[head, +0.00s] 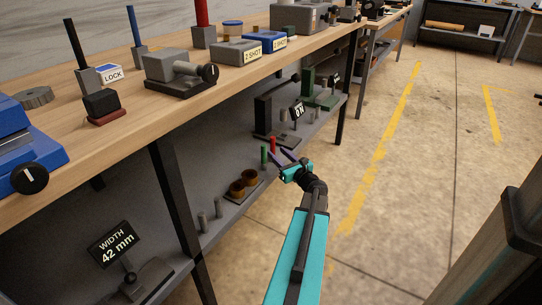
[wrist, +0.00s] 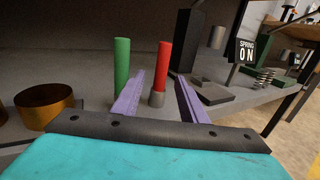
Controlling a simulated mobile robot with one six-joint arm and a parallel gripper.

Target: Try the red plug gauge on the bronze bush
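The red plug gauge (head: 273,144) stands upright on the lower shelf; in the wrist view its red shaft (wrist: 164,62) has a grey lower end. The green gauge (head: 264,156) stands just left of it, also in the wrist view (wrist: 122,62). Two bronze bushes, one farther (head: 249,177) and one nearer (head: 237,188), sit on the shelf to the left; one shows in the wrist view (wrist: 44,108). My gripper (head: 281,154) is open, its purple fingers (wrist: 160,77) apart and pointing at the red gauge, which appears between them. I cannot tell whether the tips reach past it.
Grey pins (head: 203,221) stand near the bushes. The workbench top (head: 130,110) overhangs the shelf, with a dark leg (head: 175,195) at the left. Open floor lies right.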

